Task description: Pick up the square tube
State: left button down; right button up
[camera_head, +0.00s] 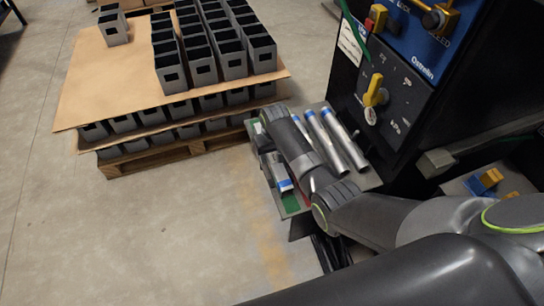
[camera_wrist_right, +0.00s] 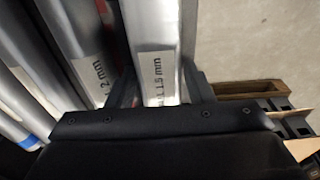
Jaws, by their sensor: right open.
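In the right wrist view, a flat-faced silver square tube (camera_wrist_right: 152,45) with a white label reading 1.5 mm runs between the fingers of my right gripper (camera_wrist_right: 160,88). The fingers are open, one on each side of the tube; contact cannot be told. In the head view, my right arm reaches over the shelf, and its wrist hides part of the tubes and the fingertips. A silver piece with a blue band (camera_head: 282,178) shows left of the wrist. My left gripper is not in view.
Round silver tubes (camera_head: 347,150) lie on the shelf right of my wrist. A neighbouring tube labelled 2 mm (camera_wrist_right: 75,40) lies close left of the gripper. A pallet (camera_head: 150,165) bears cardboard and many grey box sections (camera_head: 233,65). A black machine (camera_head: 400,75) stands at right.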

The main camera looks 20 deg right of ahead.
grip_shut()
notch_tip(320, 180, up, 10)
jog(key=shift+r+p, duration=0.1)
jog(key=shift+p, duration=0.6)
